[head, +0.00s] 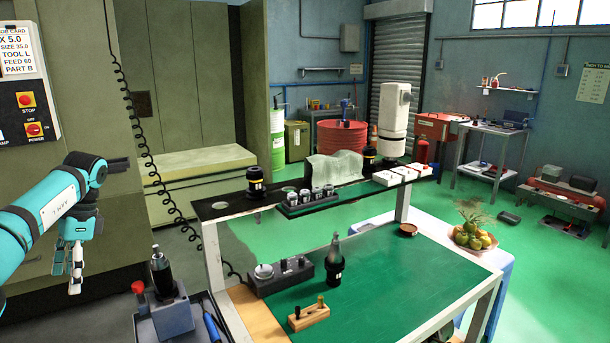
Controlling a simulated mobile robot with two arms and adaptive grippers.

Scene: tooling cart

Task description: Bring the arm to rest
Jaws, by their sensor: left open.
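My left arm comes in from the left in teal. My left gripper (69,279) hangs with its pale fingers pointing down at the left, in front of the large green machine. Its fingers are apart and nothing shows between them. It is to the left of the tooling cart (440,262) and clear of it. My right gripper is out of the picture.
A grey block with a black tool holder (161,272) stands right of my left gripper, beside a red knob (138,287). The cart's green top carries a grey fixture (281,278), a dark holder (335,268) and a wooden block (308,317). A coiled cable (152,170) hangs behind.

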